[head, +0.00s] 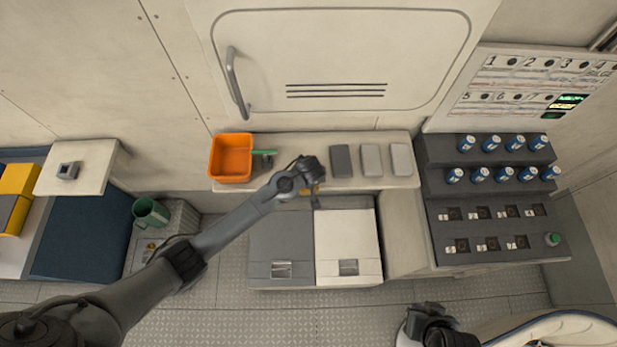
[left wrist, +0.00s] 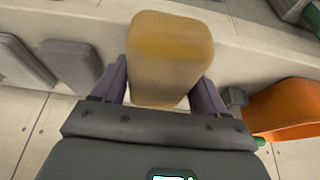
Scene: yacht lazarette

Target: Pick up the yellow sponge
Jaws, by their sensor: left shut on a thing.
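The yellow sponge (left wrist: 168,58) fills the upper middle of the left wrist view, between the two fingers of my left gripper (left wrist: 165,90). The gripper is shut on it. In the head view my left gripper (head: 314,190) is at the front edge of the shelf, and only a small yellow-brown bit of the sponge (head: 307,191) shows beside it. I cannot tell whether the sponge touches the shelf. My right gripper (head: 432,325) is at the bottom edge of the head view, and its fingers cannot be made out.
The shelf (head: 290,146) holds an orange bin (head: 231,157), a green-handled tool (head: 264,153) and three grey blocks (head: 371,160) close to the left gripper. Below are a grey lid (head: 270,235) and a white lid (head: 346,235). Blue-and-white cans (head: 491,144) stand on a stepped rack at right.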

